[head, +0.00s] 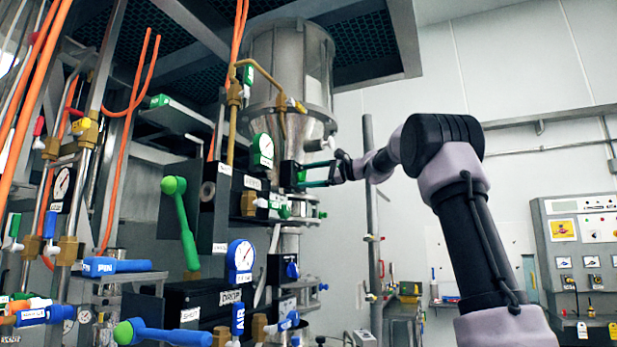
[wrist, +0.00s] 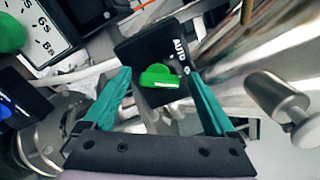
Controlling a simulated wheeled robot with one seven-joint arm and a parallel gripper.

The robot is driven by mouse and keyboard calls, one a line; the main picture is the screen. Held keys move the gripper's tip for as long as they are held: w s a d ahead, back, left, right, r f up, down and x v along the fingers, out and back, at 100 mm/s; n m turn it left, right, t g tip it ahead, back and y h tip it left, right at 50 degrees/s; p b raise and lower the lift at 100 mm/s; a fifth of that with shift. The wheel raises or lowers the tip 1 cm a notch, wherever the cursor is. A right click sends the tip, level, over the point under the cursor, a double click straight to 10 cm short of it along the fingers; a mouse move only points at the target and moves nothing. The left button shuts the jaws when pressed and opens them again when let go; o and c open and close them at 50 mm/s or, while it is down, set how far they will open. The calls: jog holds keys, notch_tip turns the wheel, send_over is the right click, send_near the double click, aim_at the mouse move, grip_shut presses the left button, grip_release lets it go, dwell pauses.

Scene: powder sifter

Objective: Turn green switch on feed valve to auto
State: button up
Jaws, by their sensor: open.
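The green switch (wrist: 158,78) is a small knob on a black box (wrist: 141,50) with white "AUTO" lettering at its upper right. In the wrist view the knob lies roughly crosswise, with a pale line along it. My gripper (wrist: 157,74) is open, with one teal finger on each side of the knob. Visible gaps separate both fingers from it, and contact is not evident. In the head view my gripper (head: 306,174) points left at the black box (head: 288,174) below the steel hopper. The knob is hard to make out there.
The steel hopper (head: 288,70) stands above. A metal post (head: 372,230) rises right of the valve, near my arm. A large green-handled lever (head: 183,220) and a blue gauge (head: 240,256) are further left.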

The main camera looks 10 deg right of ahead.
jog(key=c, duration=1.4)
